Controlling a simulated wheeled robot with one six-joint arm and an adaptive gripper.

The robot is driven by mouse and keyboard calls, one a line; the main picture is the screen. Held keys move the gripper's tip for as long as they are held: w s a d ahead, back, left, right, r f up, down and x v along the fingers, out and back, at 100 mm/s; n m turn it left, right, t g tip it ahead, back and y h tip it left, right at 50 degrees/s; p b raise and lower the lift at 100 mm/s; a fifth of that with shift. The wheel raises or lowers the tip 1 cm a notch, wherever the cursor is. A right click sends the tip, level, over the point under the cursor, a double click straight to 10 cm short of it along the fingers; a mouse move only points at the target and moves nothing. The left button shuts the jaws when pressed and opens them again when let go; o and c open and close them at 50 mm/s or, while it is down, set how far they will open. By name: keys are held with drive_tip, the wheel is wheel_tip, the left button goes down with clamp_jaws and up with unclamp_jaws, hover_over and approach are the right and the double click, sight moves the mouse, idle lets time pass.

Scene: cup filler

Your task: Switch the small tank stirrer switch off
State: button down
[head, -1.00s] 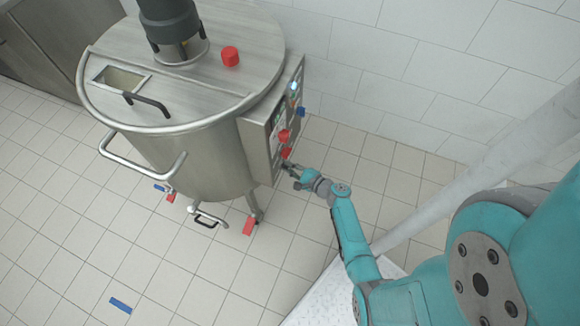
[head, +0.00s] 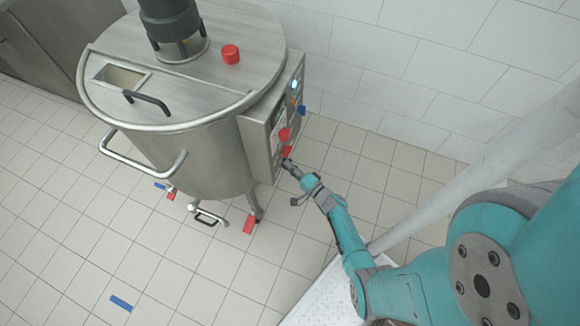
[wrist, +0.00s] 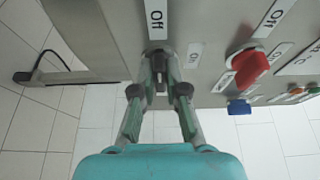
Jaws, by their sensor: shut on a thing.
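The small steel tank (head: 195,150) stands at the left in the head view, with a control panel (head: 262,140) on its right side. My gripper (head: 288,162) is at the lower part of this panel. In the wrist view my gripper (wrist: 160,62) has its fingertips together on a small dark switch (wrist: 159,80) below an "Off" label (wrist: 156,18). The fingers hide part of the switch, and its position cannot be read. A red rotary knob (wrist: 248,64) sits to its right on the panel.
A blue knob (wrist: 239,107) and small orange and green parts are farther right on the panel. A tank handle (head: 150,165) sticks out at the left. A white tiled wall (head: 400,70) stands behind.

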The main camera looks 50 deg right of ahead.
drive_tip(key=shift+f, duration=0.1)
idle(0.4)
drive_tip(key=c, duration=1.2)
unclamp_jaws()
drive_tip(key=s, duration=1.2)
drive_tip(key=shift+a, duration=0.3)
